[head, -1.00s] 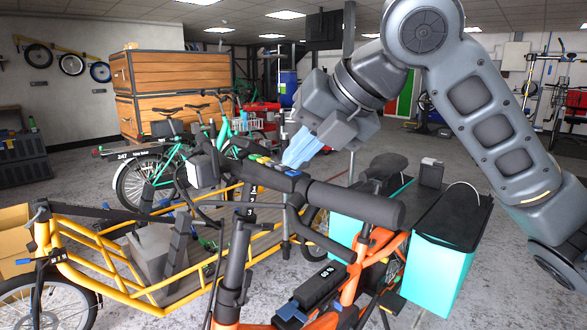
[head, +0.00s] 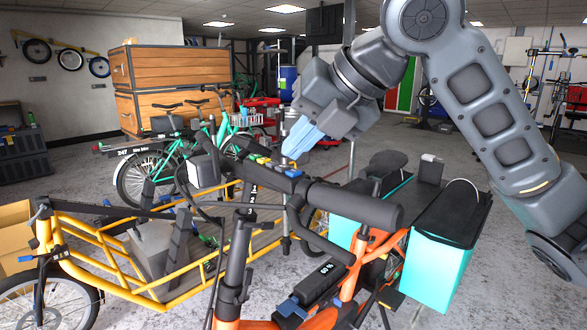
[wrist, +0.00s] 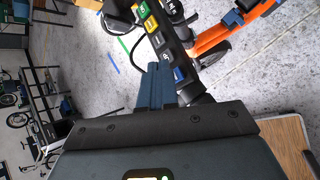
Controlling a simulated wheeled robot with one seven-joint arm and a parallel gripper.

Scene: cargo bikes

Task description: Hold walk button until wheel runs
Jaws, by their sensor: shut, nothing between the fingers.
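The orange cargo bike (head: 360,265) stands in front of me with its black handlebar grip (head: 355,204) pointing right. A black control pad (head: 272,167) with a row of coloured buttons sits at the inner end of the grip. In the wrist view the pad (wrist: 164,42) shows green, yellow, grey and blue buttons. My gripper (head: 290,155) has its blue fingers together and empty, just above the pad's right part. In the wrist view the fingertips (wrist: 158,67) appear beside the pad near its blue end; contact cannot be told. The bike's wheel is mostly hidden.
A yellow cargo bike (head: 110,267) stands at left, close to the handlebar. Turquoise panniers (head: 430,270) hang on the right. Green bikes (head: 150,170) and wooden crates (head: 180,70) stand behind. Open floor lies at the back right.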

